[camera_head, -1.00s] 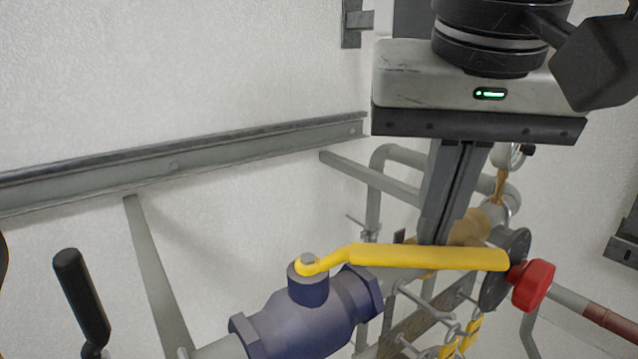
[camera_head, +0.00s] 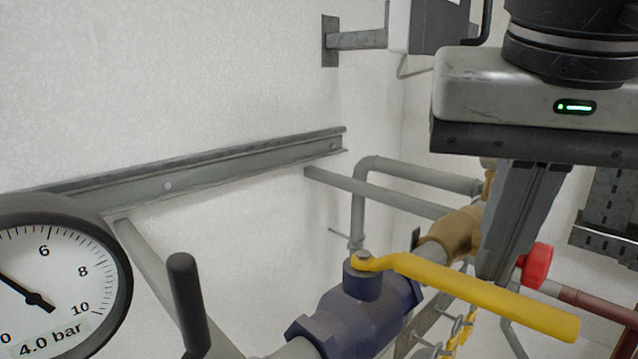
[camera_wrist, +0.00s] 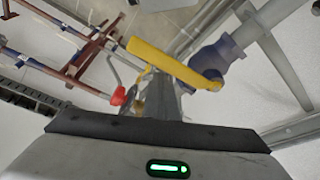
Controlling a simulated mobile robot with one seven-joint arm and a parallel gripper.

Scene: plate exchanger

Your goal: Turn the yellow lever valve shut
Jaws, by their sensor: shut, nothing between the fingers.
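The yellow lever (camera_head: 470,285) sits on top of a dark blue valve body (camera_head: 360,318) in the head view. It points right and towards the camera, at an angle to the pipe. My gripper (camera_head: 493,270) is shut and empty, reaching down on the far side of the lever, close against the handle. The lever hides the fingertips, so I cannot tell whether they touch it. The wrist view also shows the lever (camera_wrist: 175,65) crossing just beyond my shut fingers, with the blue valve body (camera_wrist: 217,55) at its pivot end.
A pressure gauge (camera_head: 55,275) and a black handle (camera_head: 187,300) stand at the left front. A red knob (camera_head: 537,265) and a brass fitting (camera_head: 452,232) lie near my fingers. A grey wall rail (camera_head: 220,165) and pipes run behind. Open space lies above the valve.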

